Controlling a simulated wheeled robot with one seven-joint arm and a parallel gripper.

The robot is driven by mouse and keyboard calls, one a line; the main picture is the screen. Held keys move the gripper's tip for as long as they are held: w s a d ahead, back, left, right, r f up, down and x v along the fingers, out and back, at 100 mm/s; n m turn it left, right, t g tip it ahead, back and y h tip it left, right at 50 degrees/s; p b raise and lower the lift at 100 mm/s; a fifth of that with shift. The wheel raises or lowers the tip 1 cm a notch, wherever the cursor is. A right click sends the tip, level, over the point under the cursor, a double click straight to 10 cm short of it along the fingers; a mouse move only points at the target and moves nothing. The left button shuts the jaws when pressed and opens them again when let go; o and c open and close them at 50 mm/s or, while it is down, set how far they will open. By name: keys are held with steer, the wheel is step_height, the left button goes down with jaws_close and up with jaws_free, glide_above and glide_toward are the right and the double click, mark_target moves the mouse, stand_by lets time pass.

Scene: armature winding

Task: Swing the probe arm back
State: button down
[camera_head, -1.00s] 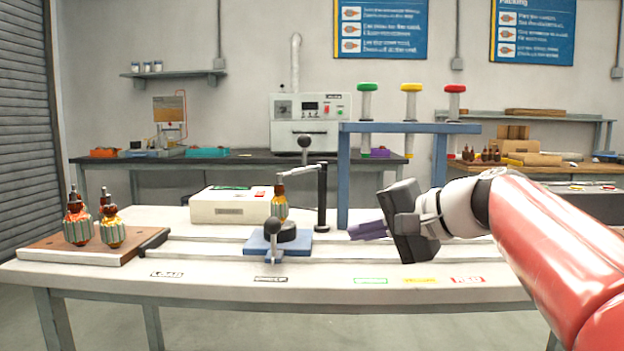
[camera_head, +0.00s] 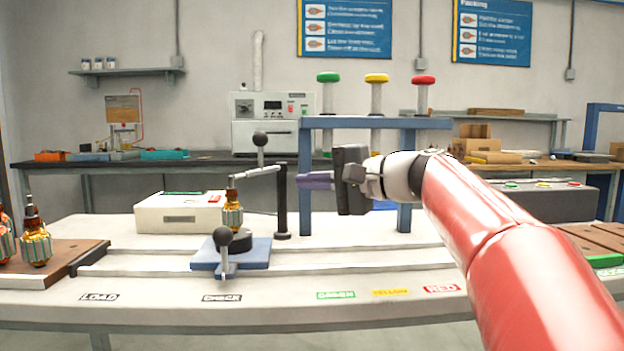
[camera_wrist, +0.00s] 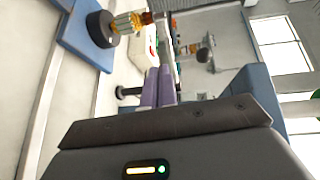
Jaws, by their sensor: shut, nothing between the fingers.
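The probe arm (camera_head: 258,172) is a thin light bar on a dark upright post (camera_head: 282,205), with a black ball knob (camera_head: 260,139) standing up from it. Its free end is over an armature (camera_head: 232,212) standing upright on a blue fixture plate (camera_head: 252,258). A ball-topped lever (camera_head: 223,238) stands at the front of the plate. My gripper (camera_head: 302,181) has purple fingers, shut and empty, just right of the post; I cannot tell whether they touch it. In the wrist view the fingers (camera_wrist: 158,86) are together, with the armature (camera_wrist: 126,22) at upper left.
A blue stand (camera_head: 380,123) with green, yellow and red knobbed posts is behind my gripper. A white box (camera_head: 180,218) sits behind the fixture. A wooden board (camera_head: 52,262) holds armatures at left. The front of the table is mostly clear.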

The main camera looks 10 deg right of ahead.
steer(key=r+p+x, duration=0.1)
steer(key=x, duration=0.9)
steer(key=shift+a, duration=0.2)
steer(key=shift+w+a+r, duration=0.1)
steer(key=shift+a, duration=0.1)
